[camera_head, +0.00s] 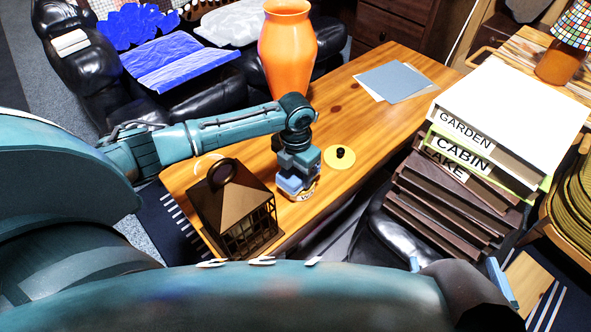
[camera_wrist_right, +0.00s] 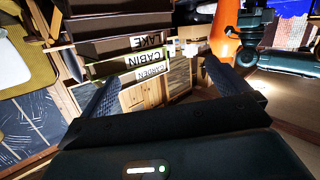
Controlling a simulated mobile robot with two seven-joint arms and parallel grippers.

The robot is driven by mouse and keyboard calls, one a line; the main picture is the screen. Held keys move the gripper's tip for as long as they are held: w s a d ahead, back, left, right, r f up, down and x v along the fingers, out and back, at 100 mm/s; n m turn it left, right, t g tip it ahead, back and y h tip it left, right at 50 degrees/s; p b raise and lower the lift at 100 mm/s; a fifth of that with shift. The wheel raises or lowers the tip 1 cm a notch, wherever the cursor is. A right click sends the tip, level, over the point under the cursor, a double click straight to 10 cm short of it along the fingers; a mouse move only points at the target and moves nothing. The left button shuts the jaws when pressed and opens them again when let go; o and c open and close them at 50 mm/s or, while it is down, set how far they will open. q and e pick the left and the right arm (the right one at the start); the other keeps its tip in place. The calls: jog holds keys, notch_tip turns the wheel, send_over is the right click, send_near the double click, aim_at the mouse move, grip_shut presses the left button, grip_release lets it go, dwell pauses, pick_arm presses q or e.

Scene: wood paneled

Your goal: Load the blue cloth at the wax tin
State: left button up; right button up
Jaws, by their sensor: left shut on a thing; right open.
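My left gripper (camera_head: 297,168) reaches in over the wooden table and points down. It is shut on a small blue piece, which looks like the blue cloth (camera_head: 289,184), mostly hidden by the fingers. The wax tin (camera_head: 306,195) is a small round tin with a pale label band, right below and partly covered by the gripper. I cannot tell whether the cloth touches it. A yellow lid-like disc (camera_head: 341,163) with a black knob lies to its right. My right gripper (camera_wrist_right: 160,88) is open and empty, away from the tin.
A brown lantern (camera_head: 232,205) stands close left of the tin. An orange vase (camera_head: 287,50) stands behind the gripper. Blue-grey sheets (camera_head: 394,80) lie at the table's far end. A stack of labelled boxes (camera_head: 508,112) rises at the right. The table's middle is clear.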

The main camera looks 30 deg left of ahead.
aim_at(295, 170)
pick_arm(q)
jog(key=shift+f, duration=0.1)
pick_arm(e)
jog(key=shift+f, duration=0.1)
pick_arm(q)
jog(key=shift+r+p, duration=0.8)
jog(key=shift+p, duration=0.1)
jog(key=shift+r+p, duration=0.75)
notch_tip(295, 170, up, 4)
jog(key=p, duration=0.4)
pick_arm(e)
notch_tip(295, 170, up, 6)
jog(key=s+d+m+g+h, duration=0.1)
jog(key=s+d+m, duration=0.1)
jog(key=shift+d+m, duration=0.3)
jog(key=shift+m, duration=0.1)
jog(key=shift+s, duration=0.15)
